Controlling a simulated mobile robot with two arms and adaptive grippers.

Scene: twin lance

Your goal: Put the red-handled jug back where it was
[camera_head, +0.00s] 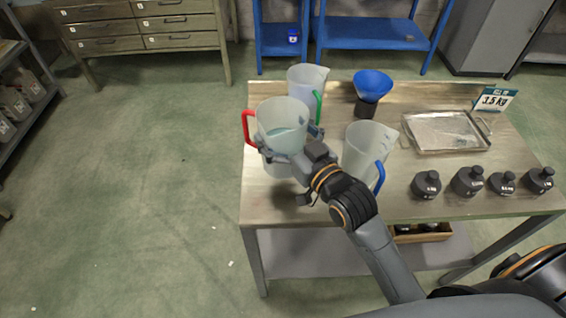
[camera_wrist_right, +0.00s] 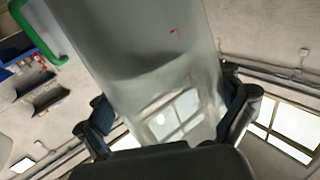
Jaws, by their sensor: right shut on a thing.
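The red-handled jug (camera_head: 281,120) is a translucent jug with pale liquid in it, near the left edge of the table. Its red handle points left in the head view. My right gripper (camera_head: 291,150) is shut around the jug's body from the right and front. In the right wrist view the jug's clear wall (camera_wrist_right: 150,45) fills the space between the two fingers (camera_wrist_right: 168,118). I cannot tell whether its base touches the table, as the gripper hides part of it. My left gripper is not in view.
The green-handled jug (camera_head: 308,82) stands just behind, and the blue-handled jug (camera_head: 368,145) to the right. A blue funnel (camera_head: 372,85), metal tray (camera_head: 445,148), 3.5 kg sign (camera_head: 494,99) and several dark weights (camera_head: 468,181) occupy the table (camera_head: 400,203). Its front-left corner is bare.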

